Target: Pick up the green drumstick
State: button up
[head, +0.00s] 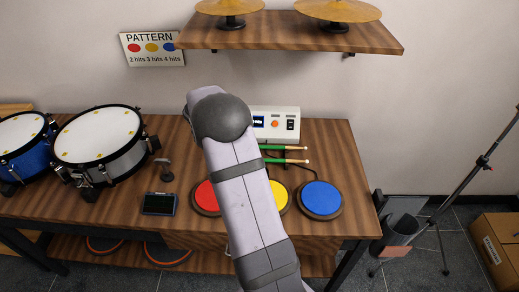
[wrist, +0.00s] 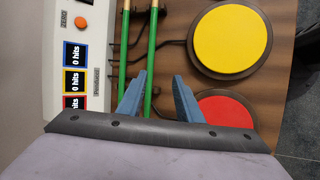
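Two green drumsticks with tan ends lie parallel on a dark rack. In the head view, the far drumstick (head: 287,147) and the near drumstick (head: 287,161) show to the right of my arm, in front of the control box. In the wrist view, the far drumstick (wrist: 124,50) is at left and the near drumstick (wrist: 152,50) is beside it. My gripper (wrist: 160,80) is open, with its blue fingers on either side of the near drumstick's line. My arm hides the gripper in the head view.
The control box (head: 285,122) stands behind the sticks. Red (head: 205,197), yellow (head: 279,196) and blue (head: 321,198) pads lie in front. Drums (head: 98,135) stand at left. A shelf (head: 290,36) with cymbals is above. A grey bin (head: 402,226) stands right of the table.

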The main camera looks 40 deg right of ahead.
aim_at(266, 160)
jog(key=shift+h, duration=0.3)
jog(key=shift+w+d+r+p+x, duration=0.15)
jog(key=shift+d+p+x, duration=0.15)
jog(key=shift+x, duration=0.95)
jog(key=shift+w+d+r+p+x, duration=0.15)
jog(key=shift+p+x, duration=0.1)
jog(key=shift+x, duration=1.05)
jog(key=shift+d+r+p+x, duration=0.1)
jog(key=shift+d+p+x, duration=0.2)
jog(key=shift+x, duration=0.95)
grip_shut()
